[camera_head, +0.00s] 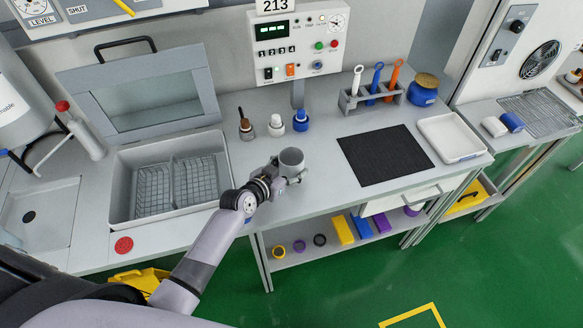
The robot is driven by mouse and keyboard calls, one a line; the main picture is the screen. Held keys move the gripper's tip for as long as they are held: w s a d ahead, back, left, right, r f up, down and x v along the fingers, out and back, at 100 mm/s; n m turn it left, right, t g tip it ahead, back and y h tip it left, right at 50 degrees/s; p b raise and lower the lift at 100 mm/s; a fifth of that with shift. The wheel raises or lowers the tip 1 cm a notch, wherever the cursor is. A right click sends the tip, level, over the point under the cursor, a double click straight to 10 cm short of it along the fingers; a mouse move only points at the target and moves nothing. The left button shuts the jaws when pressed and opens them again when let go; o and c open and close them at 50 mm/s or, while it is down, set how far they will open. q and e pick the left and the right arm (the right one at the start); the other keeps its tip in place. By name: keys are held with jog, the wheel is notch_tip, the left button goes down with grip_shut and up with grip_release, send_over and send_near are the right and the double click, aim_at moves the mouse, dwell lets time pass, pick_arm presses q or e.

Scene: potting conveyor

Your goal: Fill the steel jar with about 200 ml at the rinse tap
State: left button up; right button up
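A plain grey steel jar (291,159), open at the top and upright, is over the middle of the counter near its front edge. My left gripper (288,178) is around the jar and appears shut on it; the fingertips are partly hidden. I cannot tell whether the jar touches the counter. The jar's contents are not clear. At the far left, a pale pipe with a red knob (62,106) stands beside a white tank (22,100), behind a shallow sink (62,212) with a dark drain; this looks like the rinse tap. My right gripper is not in view.
A lidded basin (125,205) with wire baskets lies between sink and jar. Small bottles (276,125) stand behind the jar. A black mat (385,155), white tray (452,138) and tool rack (372,98) are to the right. A red disc (124,245) marks the front edge.

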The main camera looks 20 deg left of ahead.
pick_arm(q)
jog(key=c, duration=0.3)
notch_tip(320, 180, up, 20)
jog(key=shift+r+b, duration=0.1)
jog(key=shift+b, duration=0.4)
